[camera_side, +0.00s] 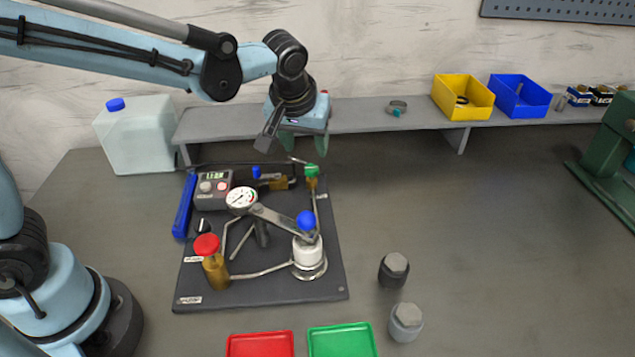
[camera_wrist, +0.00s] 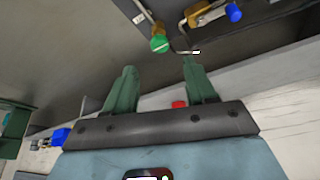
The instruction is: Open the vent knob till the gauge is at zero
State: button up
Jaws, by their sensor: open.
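A green knob (camera_side: 312,170) sits on a brass fitting at the back right of the dark board (camera_side: 325,270). In the wrist view the green knob (camera_wrist: 159,43) lies beyond the fingertips, between their lines and apart from them. A red knob (camera_side: 207,244) tops a brass body at the front left. A small blue knob (camera_side: 256,171) is at the back. I cannot read which knob is the vent. The round white gauge (camera_side: 241,198) faces up; its reading is too small to tell. My gripper (camera_side: 303,146) is open and empty above the green knob; it also shows in the wrist view (camera_wrist: 158,70).
A lever with a blue ball (camera_side: 306,220) rises over a white cylinder. A grey shelf (camera_side: 370,116) stands behind my gripper, with yellow (camera_side: 452,107) and blue bins. Two dark-and-grey weights (camera_side: 394,269) stand right of the board. The right bench is mostly clear.

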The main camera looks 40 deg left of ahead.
jog(key=shift+v, duration=2.2)
jog(key=s+a+f+m+t+h, duration=0.1)
jog(key=s+a+f+m+t, duration=0.1)
jog(key=s+a, duration=0.5)
jog(key=shift+s+a+f+m+t+h, duration=0.4)
jog(key=shift+s+m, duration=0.9)
jog(key=shift+s, duration=1.4)
jog(key=shift+d+r, duration=0.1)
jog(key=shift+d, duration=0.05)
